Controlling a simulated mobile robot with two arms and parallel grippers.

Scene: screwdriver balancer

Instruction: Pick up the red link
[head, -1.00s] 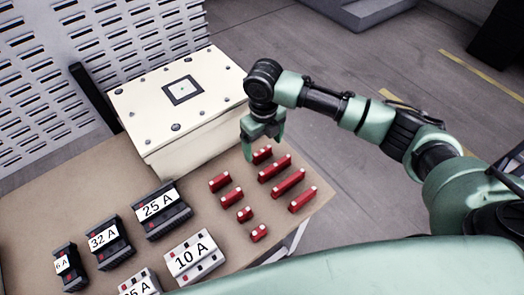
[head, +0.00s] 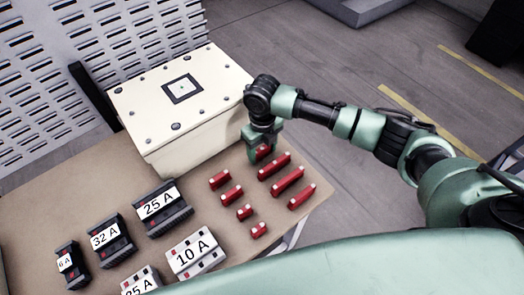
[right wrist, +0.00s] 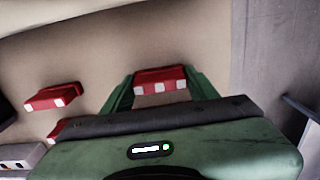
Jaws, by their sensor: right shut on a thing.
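Several red links with pale ends lie on the brown table. My right gripper (head: 262,151) is at the far end of the right-hand group, beside the cream box. Its fingers are shut on a red link (head: 263,152), which the gripper partly covers in the head view. In the right wrist view this red link (right wrist: 160,81) sits between the two green fingers (right wrist: 158,88). I cannot tell whether it still touches the table. Other red links, such as one nearby (head: 274,166), lie in front of the gripper. My left gripper is not in view.
The cream box (head: 190,128) stands just left of the right gripper. Dark breakers labelled 25 A (head: 163,209) and 32 A (head: 111,241) and a light 10 A breaker (head: 195,255) stand at the front left. The table's right edge is close to the links.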

